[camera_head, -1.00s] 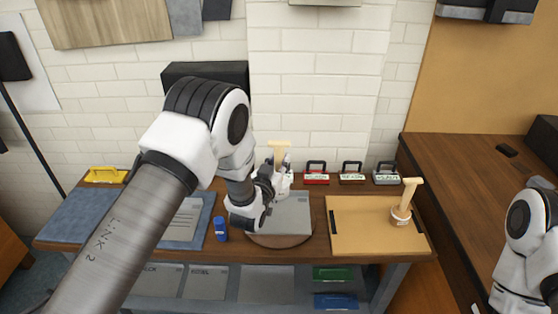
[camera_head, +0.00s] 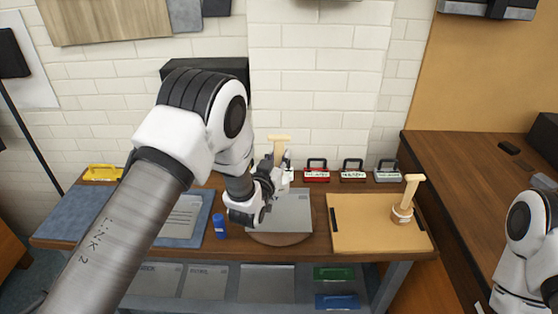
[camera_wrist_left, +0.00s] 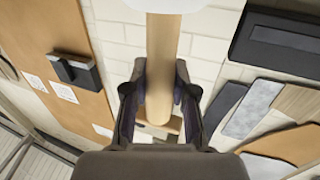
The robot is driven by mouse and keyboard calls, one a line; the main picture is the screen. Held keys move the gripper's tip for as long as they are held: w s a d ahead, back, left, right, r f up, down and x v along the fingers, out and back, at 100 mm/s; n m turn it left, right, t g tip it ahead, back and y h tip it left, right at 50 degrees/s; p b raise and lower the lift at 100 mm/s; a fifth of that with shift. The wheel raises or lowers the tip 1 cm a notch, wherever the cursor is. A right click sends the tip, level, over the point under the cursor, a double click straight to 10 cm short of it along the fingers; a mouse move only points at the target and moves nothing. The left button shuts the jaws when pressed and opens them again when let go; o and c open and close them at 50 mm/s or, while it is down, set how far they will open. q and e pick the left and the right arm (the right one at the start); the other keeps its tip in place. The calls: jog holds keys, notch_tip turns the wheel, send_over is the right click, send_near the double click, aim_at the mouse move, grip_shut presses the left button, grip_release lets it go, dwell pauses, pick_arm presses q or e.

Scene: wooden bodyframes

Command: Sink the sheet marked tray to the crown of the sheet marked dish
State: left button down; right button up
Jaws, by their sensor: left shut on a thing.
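My left gripper (camera_head: 280,171) is shut on a pale wooden T-shaped handle (camera_head: 279,146), held upright above the grey sheet. In the left wrist view the handle (camera_wrist_left: 163,70) runs between the two fingers (camera_wrist_left: 160,105). The grey sheet (camera_head: 293,212) lies on a round brown board (camera_head: 283,240), partly hidden behind my left arm. Another sheet with printed lines (camera_head: 182,218) lies on a blue-grey mat (camera_head: 208,232). Grey labelled sheets (camera_head: 206,282) lie on the lower shelf. I cannot read which is marked tray or dish. My right gripper is out of view.
A second T-handled tool (camera_head: 403,207) stands on a tan board (camera_head: 365,225). A blue bottle (camera_head: 220,226) stands left of the round board. A yellow handled piece (camera_head: 102,173) is at the far left.

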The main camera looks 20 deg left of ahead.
pick_arm(q)
jog(key=shift+w+f, duration=0.1)
jog(key=shift+f, duration=0.05)
jog(key=s+d+r+p, duration=0.2)
jog(key=s, duration=0.6)
jog(key=shift+s+d, duration=0.2)
jog(key=shift+s, duration=0.15)
